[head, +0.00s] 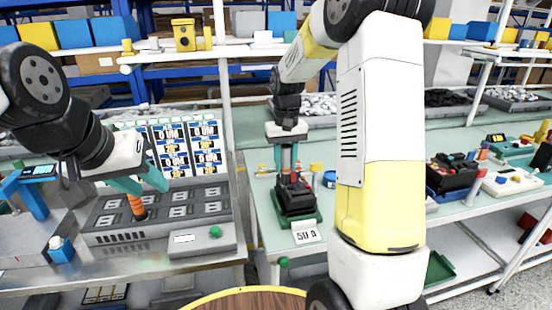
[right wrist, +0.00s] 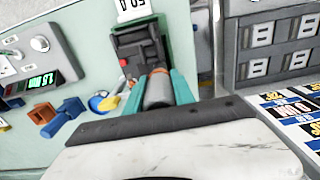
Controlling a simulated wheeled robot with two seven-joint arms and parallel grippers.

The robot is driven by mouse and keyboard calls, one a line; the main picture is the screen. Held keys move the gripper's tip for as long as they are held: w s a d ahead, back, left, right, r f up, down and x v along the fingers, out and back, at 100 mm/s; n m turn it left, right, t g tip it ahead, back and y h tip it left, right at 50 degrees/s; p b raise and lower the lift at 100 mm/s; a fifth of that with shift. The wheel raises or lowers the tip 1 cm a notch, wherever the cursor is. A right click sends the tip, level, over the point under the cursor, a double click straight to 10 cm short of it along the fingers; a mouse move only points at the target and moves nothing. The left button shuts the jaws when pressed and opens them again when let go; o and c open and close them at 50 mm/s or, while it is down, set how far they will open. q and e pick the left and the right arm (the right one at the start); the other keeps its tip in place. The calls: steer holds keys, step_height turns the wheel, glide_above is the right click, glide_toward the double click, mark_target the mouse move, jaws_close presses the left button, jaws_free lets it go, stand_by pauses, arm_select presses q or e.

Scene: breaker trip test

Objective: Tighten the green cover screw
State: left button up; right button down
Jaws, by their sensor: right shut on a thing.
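The breaker (head: 295,196) stands on a green base at the left end of the middle bench, with a "50 A" label (head: 307,236) in front. It also shows in the right wrist view (right wrist: 138,50). My right gripper (head: 286,163) is above the breaker, shut on a grey and orange cylindrical tool (right wrist: 158,90) that points down toward the breaker. The tool's tip and the green cover screw cannot be made out. My left gripper (head: 140,184) is open and empty, fingers spread above an orange-handled object (head: 137,207) standing in the grey slotted rack.
The grey rack (head: 205,195) fills the left bench, with printed cards behind it. A blue stand (head: 35,200) is at far left. Instruments (head: 510,180) and a dark device (head: 452,175) occupy the right bench. My right arm hides part of the middle.

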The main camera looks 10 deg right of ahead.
mark_target(286, 146)
steer(key=shift+r, duration=0.15)
steer(key=shift+r, duration=2.9)
